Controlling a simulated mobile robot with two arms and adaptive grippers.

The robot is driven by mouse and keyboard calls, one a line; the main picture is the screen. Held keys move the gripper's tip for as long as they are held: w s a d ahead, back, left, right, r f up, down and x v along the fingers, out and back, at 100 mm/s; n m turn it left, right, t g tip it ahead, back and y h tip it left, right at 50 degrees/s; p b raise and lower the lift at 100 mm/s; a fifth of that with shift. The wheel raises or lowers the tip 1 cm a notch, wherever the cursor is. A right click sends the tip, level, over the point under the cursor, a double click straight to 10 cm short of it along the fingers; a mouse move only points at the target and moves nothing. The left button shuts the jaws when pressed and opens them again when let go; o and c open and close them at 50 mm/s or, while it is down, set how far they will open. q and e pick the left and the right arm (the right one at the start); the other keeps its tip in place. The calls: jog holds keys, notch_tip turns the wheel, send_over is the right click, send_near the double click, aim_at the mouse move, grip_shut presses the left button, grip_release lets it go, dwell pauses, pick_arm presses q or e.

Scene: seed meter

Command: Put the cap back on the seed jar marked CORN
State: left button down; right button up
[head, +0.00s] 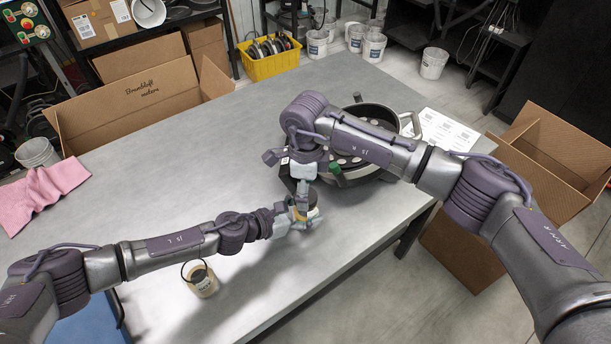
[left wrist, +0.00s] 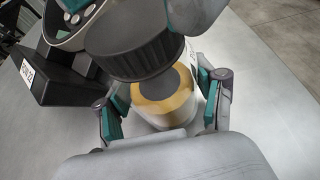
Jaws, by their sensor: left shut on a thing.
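My left gripper (head: 297,217) is shut on a pale jar (left wrist: 178,112) with a yellow-tan top, held upright beside the pan-like device. Its fingers flank the jar in the left wrist view (left wrist: 163,108). A black ribbed cap (left wrist: 138,48) is over the jar's top, tilted and off to one side in that view; whether it touches the jar is unclear. My right gripper (head: 303,172) reaches down over the jar, and its teal-padded fingers sit around the cap. The label on the held jar cannot be read.
A small jar or cup (head: 201,281) with a dark loop stands on the grey table (head: 150,190) at front left. A round black seed meter (head: 372,115) is right behind the grippers. Papers (head: 448,130) lie beyond it. A pink cloth (head: 45,192) lies at left.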

jog(key=shift+f, duration=0.75)
jog(key=c, duration=1.2)
jog(key=o, duration=1.4)
jog(key=shift+c, duration=0.2)
jog(key=shift+r, duration=0.1)
notch_tip(320, 180, up, 12)
